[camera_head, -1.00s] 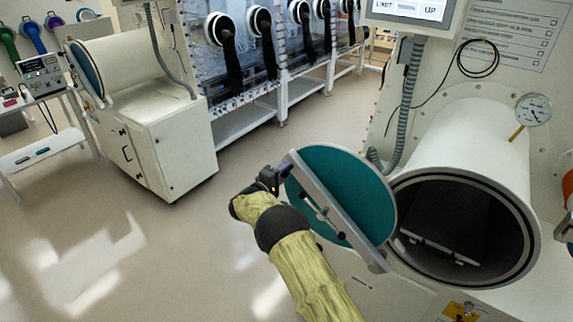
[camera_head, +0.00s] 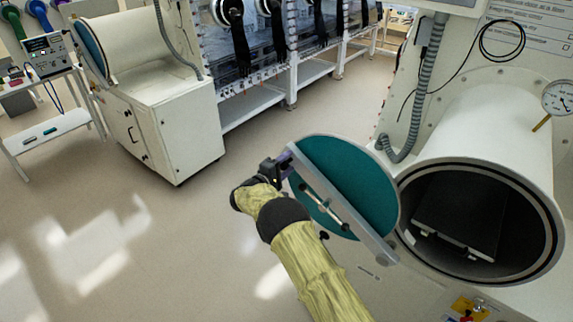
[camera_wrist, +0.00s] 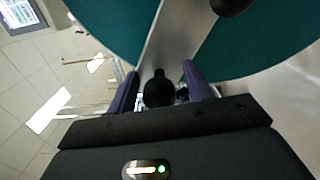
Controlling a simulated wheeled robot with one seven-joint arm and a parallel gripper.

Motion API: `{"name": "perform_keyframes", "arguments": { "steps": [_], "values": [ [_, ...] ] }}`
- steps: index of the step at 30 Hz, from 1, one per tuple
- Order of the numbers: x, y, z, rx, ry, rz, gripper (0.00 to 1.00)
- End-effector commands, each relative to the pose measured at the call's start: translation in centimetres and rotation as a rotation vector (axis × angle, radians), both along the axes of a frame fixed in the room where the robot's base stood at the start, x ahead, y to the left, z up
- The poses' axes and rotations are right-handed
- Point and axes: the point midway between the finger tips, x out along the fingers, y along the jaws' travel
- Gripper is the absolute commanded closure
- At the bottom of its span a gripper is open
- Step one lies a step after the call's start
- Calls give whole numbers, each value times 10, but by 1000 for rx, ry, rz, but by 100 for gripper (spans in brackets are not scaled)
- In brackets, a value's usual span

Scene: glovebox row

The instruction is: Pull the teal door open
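The round teal door (camera_head: 357,173) stands swung out from the white cylindrical chamber (camera_head: 486,140), whose dark mouth is uncovered. A grey metal bar (camera_head: 326,198) with a short handle crosses the door's face. My gripper (camera_head: 284,166) is at the bar's far left end, at the door's outer edge. In the wrist view, the purple fingers of my gripper (camera_wrist: 160,85) stand apart on either side of a black knob (camera_wrist: 159,90) near the bar's end. Gaps show beside the knob. Whether the fingertips touch the bar is unclear.
A tray (camera_head: 456,222) shows inside the chamber. A dial gauge (camera_head: 560,97) sits at the right. A white cabinet (camera_head: 165,130) with another chamber and a cart (camera_head: 50,135) stand at left. The floor (camera_head: 190,240) between is clear.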

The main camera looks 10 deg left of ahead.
Motion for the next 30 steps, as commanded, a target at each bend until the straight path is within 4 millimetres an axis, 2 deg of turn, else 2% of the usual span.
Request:
{"name": "perform_keyframes", "arguments": {
  "steps": [3,10,14,30],
  "values": [
    [-4,8,0,1,1,12,50],
    [-7,9,-1,1,1,11,50],
    [-18,15,-2,1,2,13,50],
    [-113,60,-4,2,1,17,50]
  ]
}}
